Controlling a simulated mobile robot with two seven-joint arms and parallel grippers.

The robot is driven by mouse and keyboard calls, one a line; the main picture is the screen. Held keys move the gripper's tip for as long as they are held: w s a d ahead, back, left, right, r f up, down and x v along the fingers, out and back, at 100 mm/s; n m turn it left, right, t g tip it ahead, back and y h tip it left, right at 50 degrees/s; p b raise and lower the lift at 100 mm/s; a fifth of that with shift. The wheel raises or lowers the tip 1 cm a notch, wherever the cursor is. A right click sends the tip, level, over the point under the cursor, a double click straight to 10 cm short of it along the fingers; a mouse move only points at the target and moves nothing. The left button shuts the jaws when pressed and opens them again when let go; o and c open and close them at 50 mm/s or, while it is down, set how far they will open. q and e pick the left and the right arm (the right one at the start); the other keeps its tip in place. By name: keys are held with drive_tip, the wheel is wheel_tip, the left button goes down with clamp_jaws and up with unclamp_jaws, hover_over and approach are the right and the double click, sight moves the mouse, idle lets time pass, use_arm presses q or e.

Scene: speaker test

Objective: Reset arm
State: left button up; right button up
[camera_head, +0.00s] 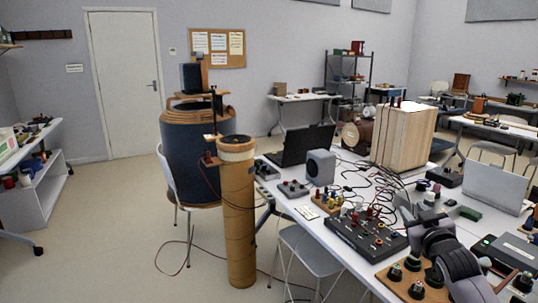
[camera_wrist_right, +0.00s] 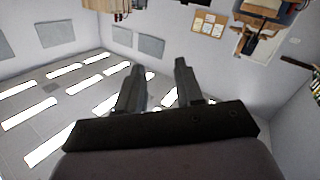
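My right arm comes in at the lower right of the head view, over the front edge of the white table (camera_head: 295,203). Its gripper (camera_head: 404,208) points up and away above the equipment, small and hard to make out there. In the right wrist view the two fingers of this gripper (camera_wrist_right: 158,70) stand apart with nothing between them. That view is tilted and shows ceiling lights and walls beyond the fingers. My left gripper is in neither view.
The table carries a black control box (camera_head: 366,235), a grey speaker (camera_head: 320,167), a dark laptop (camera_head: 303,146), a wooden cabinet (camera_head: 403,135), a silver laptop (camera_head: 495,187) and cables. A tall brown tube (camera_head: 238,225) stands left of it. Floor at the left is clear.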

drive_tip(key=s+a+f+g+y, duration=0.1)
drive_tip(key=s+a+f+g, duration=0.1)
drive_tip(key=s+a+f, duration=0.5)
drive_tip(key=s+a+f+g+y, duration=0.25)
drive_tip(key=s+f, duration=0.65)
drive_tip(key=f, duration=0.5)
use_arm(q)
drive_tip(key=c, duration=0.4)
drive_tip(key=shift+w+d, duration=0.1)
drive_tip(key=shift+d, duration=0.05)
use_arm(e)
drive_tip(key=s+a+f+g, duration=0.1)
drive_tip(key=s+a+f, duration=0.1)
drive_tip(key=s, duration=0.5)
drive_tip(key=s+a+f+g, duration=0.1)
drive_tip(key=s+a+f, duration=0.1)
drive_tip(key=s, duration=0.5)
drive_tip(key=s+a+f+g, duration=0.1)
drive_tip(key=s+a+f, duration=0.1)
drive_tip(key=s+f, duration=0.2)
drive_tip(key=s, duration=0.3)
drive_tip(key=shift+s+a, duration=0.35)
drive_tip(key=shift+s, duration=0.05)
